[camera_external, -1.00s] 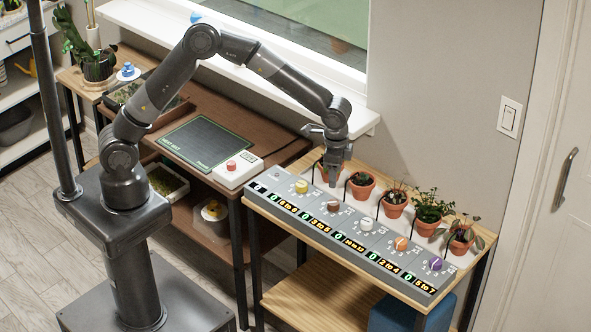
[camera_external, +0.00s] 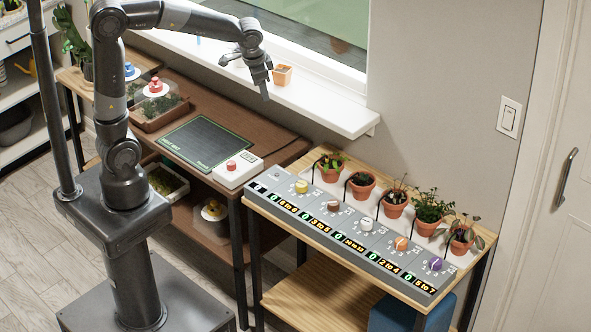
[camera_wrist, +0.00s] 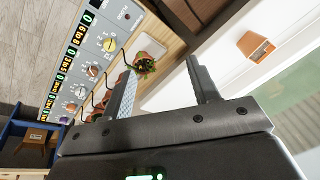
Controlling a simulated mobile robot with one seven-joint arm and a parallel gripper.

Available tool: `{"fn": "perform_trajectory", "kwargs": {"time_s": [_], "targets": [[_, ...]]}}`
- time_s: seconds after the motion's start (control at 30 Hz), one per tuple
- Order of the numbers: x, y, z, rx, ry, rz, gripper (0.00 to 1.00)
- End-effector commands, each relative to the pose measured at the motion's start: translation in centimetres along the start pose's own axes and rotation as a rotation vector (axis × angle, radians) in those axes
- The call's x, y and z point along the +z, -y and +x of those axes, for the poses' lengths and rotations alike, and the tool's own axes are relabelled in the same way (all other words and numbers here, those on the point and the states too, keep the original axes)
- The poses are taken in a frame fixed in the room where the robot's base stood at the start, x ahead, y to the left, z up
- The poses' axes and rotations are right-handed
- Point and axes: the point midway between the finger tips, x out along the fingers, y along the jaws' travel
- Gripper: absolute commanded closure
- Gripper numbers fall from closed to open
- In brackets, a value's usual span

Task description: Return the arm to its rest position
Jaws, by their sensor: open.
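My gripper (camera_external: 265,92) hangs high in the air, in front of the window sill, with its fingers pointing down. In the wrist view its two fingers (camera_wrist: 160,66) stand apart with nothing between them, so it is open and empty. My arm is raised and bent, with the elbow above my base at the upper left and the forearm reaching right. The gripper is clear of the potted plants and of the grey dial panel (camera_external: 335,228).
Several potted plants (camera_external: 363,186) stand in a row behind the panel. A small orange pot (camera_external: 282,75) is on the sill (camera_external: 335,112), near my gripper in the picture. The brown bench holds a dark mat (camera_external: 204,142), a red-button box (camera_external: 236,171) and a planter (camera_external: 157,113).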

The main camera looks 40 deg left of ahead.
Motion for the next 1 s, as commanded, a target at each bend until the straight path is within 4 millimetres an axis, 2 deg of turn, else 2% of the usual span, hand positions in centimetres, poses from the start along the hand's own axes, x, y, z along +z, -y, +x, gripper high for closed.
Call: {"fn": "perform_trajectory", "kwargs": {"time_s": [0.1, 0.3, 0.6, 0.8, 1.0], "targets": [[3.6, 2.8, -1.9, -0.017, -0.03, -0.094, 0.45], [9.8, 6.0, -4.1, -0.031, -0.081, -0.249, 0.45], [18.9, 8.1, -5.7, -0.033, -0.175, -0.47, 0.45], [22.4, 8.0, -5.7, -0.026, -0.22, -0.56, 0.45], [23.3, 7.9, -5.6, -0.022, -0.232, -0.584, 0.45]]}}
